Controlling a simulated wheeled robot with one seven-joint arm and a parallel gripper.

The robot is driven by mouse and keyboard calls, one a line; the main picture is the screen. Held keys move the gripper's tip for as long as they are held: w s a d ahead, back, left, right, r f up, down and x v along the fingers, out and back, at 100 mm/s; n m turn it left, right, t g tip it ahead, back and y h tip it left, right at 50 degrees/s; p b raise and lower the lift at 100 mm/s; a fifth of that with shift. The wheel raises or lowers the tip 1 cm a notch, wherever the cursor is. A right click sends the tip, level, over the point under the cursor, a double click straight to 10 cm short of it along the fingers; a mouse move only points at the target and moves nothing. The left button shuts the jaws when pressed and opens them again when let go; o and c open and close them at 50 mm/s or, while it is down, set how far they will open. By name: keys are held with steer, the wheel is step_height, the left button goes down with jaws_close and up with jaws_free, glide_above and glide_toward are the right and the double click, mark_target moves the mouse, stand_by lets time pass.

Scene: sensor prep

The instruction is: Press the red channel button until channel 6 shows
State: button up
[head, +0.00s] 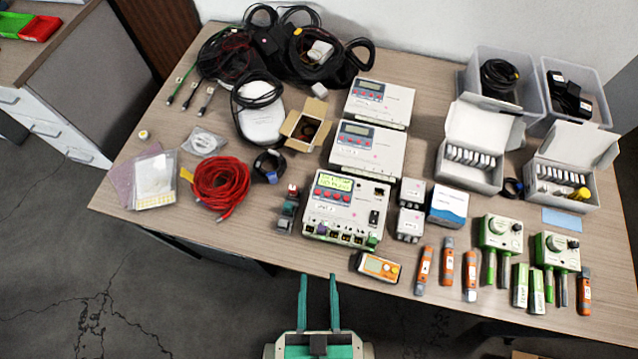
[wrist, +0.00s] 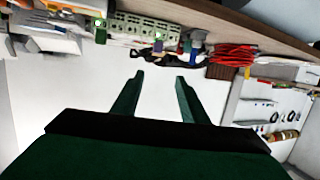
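The front white logger unit (head: 346,206) lies on the table with a lit yellow-green screen (head: 334,181); its text is too small for me to read. A row of small red buttons (head: 331,195) sits just below the screen; I cannot tell which one is the channel button. Two similar units, the middle one (head: 367,149) and the back one (head: 381,103), have grey screens. My gripper (head: 318,283) is in front of the table edge, below the front unit in the picture and apart from it. Its green fingers are spread and empty, also in the wrist view (wrist: 160,80).
An orange-and-grey meter (head: 377,266) lies between the front unit and the table's front edge. Small connector blocks (head: 287,210) stand left of the unit, and grey boxes (head: 410,223) stand right. A red cable coil (head: 220,185) lies further left.

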steer(key=shift+s, duration=0.1)
jaws_close()
stand_by(1.4)
